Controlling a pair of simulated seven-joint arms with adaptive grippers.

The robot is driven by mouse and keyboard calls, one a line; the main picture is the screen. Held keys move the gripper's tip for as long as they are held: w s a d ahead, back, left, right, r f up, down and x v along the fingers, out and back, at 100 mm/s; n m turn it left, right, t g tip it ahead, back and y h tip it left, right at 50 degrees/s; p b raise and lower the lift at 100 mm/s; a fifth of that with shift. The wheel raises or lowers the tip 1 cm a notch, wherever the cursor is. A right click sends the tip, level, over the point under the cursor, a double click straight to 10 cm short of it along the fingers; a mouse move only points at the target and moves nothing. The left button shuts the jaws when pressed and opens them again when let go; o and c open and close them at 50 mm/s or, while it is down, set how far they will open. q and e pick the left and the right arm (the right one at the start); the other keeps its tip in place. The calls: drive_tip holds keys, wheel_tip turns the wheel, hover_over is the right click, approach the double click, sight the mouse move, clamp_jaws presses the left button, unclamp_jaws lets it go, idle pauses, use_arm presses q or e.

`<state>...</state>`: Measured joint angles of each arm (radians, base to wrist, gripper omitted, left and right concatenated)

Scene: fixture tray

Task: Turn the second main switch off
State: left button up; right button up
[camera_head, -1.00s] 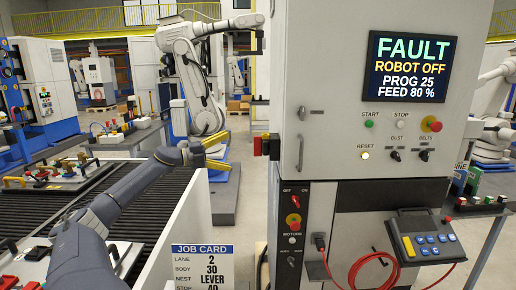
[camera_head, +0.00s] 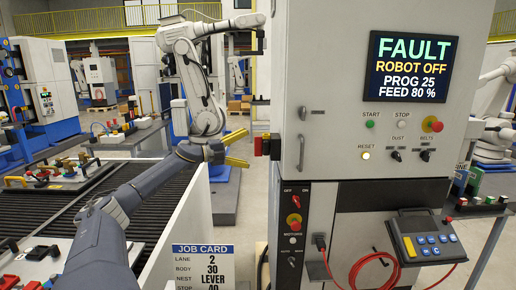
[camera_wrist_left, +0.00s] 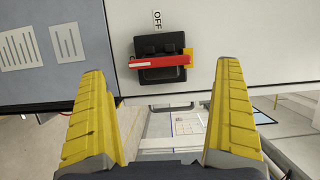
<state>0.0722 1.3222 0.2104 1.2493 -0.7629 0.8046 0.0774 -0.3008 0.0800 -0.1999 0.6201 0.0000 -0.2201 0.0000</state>
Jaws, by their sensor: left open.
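A main switch with a red handle (camera_head: 263,146) sticks out from the left side of the grey control cabinet. In the left wrist view its red handle (camera_wrist_left: 158,62) lies crosswise over a black base (camera_wrist_left: 162,76), with an OFF label (camera_wrist_left: 157,19) above it. My left gripper (camera_head: 240,149) is open and empty, just left of this switch and apart from it. In the left wrist view its yellow fingers stand to either side, below the switch. A smaller red lever (camera_head: 297,197) sits under OFF and ON marks on the lower front panel. My right gripper is not in view.
The cabinet (camera_head: 340,70) has a fault screen (camera_head: 412,66) and several buttons. Below are a red cable (camera_head: 370,265) and a teach pendant (camera_head: 425,235). A white wall with a job card (camera_head: 202,265) stands by my left arm. A conveyor (camera_head: 130,185) lies to the left.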

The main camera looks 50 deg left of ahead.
sight(258, 147)
use_arm(q)
drive_tip(key=shift+x, duration=2.65)
drive_tip(key=c, duration=1.3)
